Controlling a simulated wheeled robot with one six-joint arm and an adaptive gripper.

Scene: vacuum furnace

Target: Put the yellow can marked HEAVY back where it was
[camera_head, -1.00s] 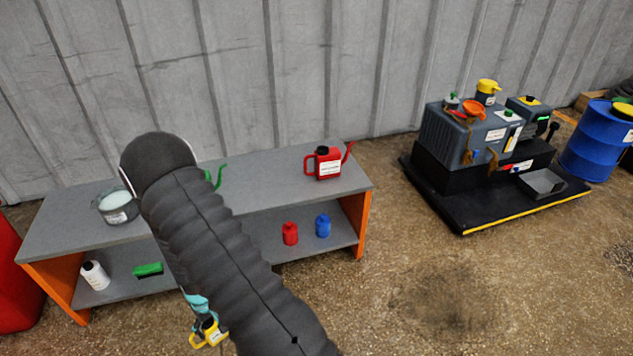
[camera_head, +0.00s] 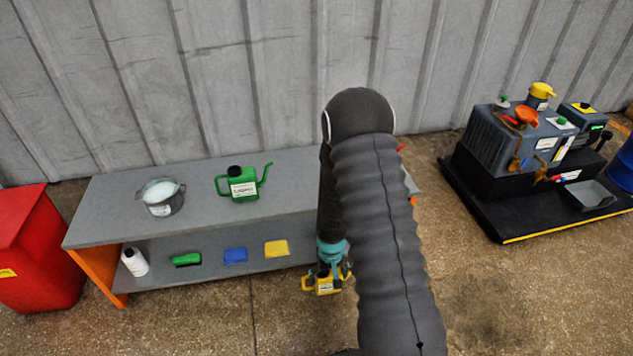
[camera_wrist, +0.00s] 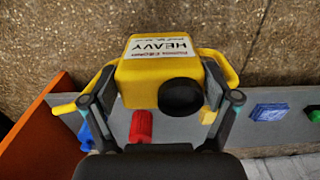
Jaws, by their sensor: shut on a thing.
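My gripper (camera_head: 331,266) is shut on the yellow can (camera_head: 322,285) and holds it in front of the bench, near the level of the lower shelf. In the wrist view the yellow can (camera_wrist: 150,78) shows its HEAVY label, a black cap, and yellow handle and spout at the sides, between the fingers of my gripper (camera_wrist: 162,98). A green can (camera_head: 242,184) stands on the grey bench top (camera_head: 105,205), left of my arm. My arm hides the right part of the bench, including nearly all of the red can there.
The lower shelf (camera_head: 215,268) holds a white bottle (camera_head: 135,262) and green (camera_head: 187,260), blue (camera_head: 235,255) and yellow (camera_head: 276,248) blocks. A red bin (camera_head: 35,250) is left; a black pallet (camera_head: 470,200) with containers is right.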

